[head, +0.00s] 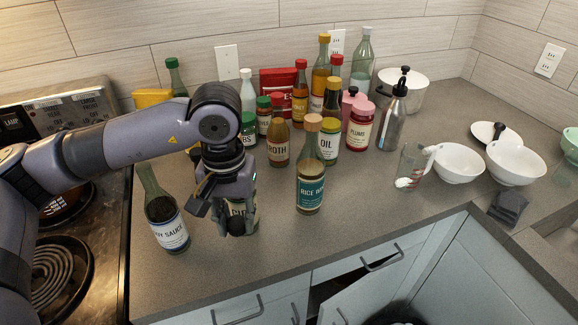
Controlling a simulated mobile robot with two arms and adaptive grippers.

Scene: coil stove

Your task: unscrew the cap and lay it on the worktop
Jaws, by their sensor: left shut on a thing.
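My left gripper (218,205) reaches down from above over a jar (251,214) near the front of the worktop. The gripper is shut on the jar, whose label shows the letters "CAP". The jar stands upright and is mostly hidden behind the gripper. Its cap is hidden, so I cannot tell how it sits or exactly where the fingers touch. The grey worktop (275,245) is bare to the right of the jar. My right gripper is not in view.
A soy sauce bottle (167,225) stands close left of the gripper, and a rice vinegar bottle (311,180) to the right. Several bottles and jars crowd the back. A glass (411,165) and white bowls (459,161) are at right. The stove (70,270) is at left.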

